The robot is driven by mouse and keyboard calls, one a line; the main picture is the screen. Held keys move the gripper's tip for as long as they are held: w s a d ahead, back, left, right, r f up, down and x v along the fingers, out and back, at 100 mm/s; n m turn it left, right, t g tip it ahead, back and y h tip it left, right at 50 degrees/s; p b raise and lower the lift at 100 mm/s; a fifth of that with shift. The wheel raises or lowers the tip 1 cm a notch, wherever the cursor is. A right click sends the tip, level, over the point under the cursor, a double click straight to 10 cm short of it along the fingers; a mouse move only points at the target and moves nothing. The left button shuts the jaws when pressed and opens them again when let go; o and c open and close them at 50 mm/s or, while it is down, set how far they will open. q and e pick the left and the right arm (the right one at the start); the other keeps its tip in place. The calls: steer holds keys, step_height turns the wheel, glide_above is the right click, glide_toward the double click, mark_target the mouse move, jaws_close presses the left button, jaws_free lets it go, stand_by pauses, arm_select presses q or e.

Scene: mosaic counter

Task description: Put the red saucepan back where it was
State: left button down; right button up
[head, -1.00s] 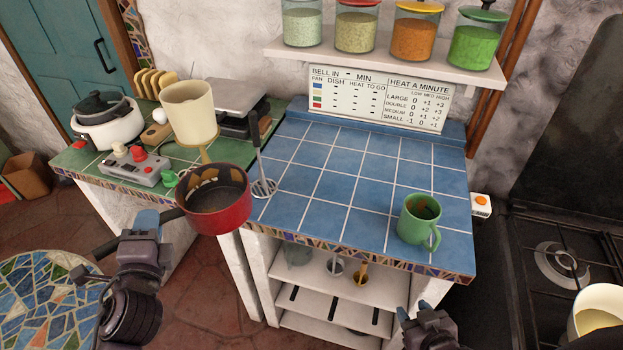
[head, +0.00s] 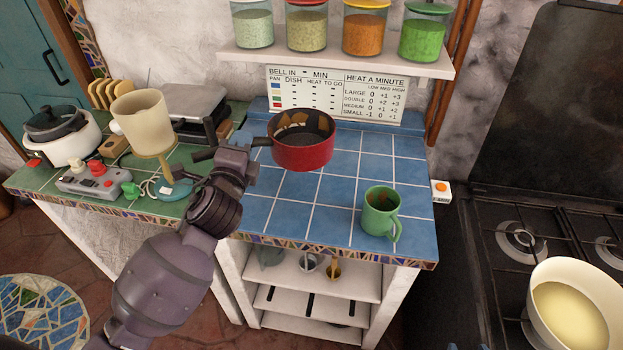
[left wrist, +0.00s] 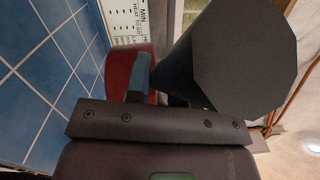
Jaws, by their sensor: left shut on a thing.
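The red saucepan (head: 303,155) shows in the head view over the back left part of the blue-tiled counter (head: 300,214). I cannot tell whether its base touches the tiles. Its inside is dark with tan patches. My left gripper (head: 252,142) is shut on its handle, to the left of the pan. In the left wrist view, part of the saucepan's red side (left wrist: 118,74) shows beyond the gripper (left wrist: 139,78), and a large dark shape hides much of the rest.
A green mug (head: 381,212) stands at the counter's front right. A sign (head: 335,95) leans at the back under a shelf of jars. A stove with a cream pan (head: 570,310) is at right.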

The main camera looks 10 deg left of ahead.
arm_select(q)
steer(key=w+r, duration=0.5)
step_height(320, 180, down, 18)
steer(key=b, duration=0.4)
steer(key=shift+f, duration=0.75)
steer(key=shift+r, duration=0.1)
steer(key=shift+f, duration=0.2)
steer(key=c, duration=1)
jaws_free()
arm_select(e)
step_height(320, 180, down, 4)
steer(key=shift+r, duration=0.1)
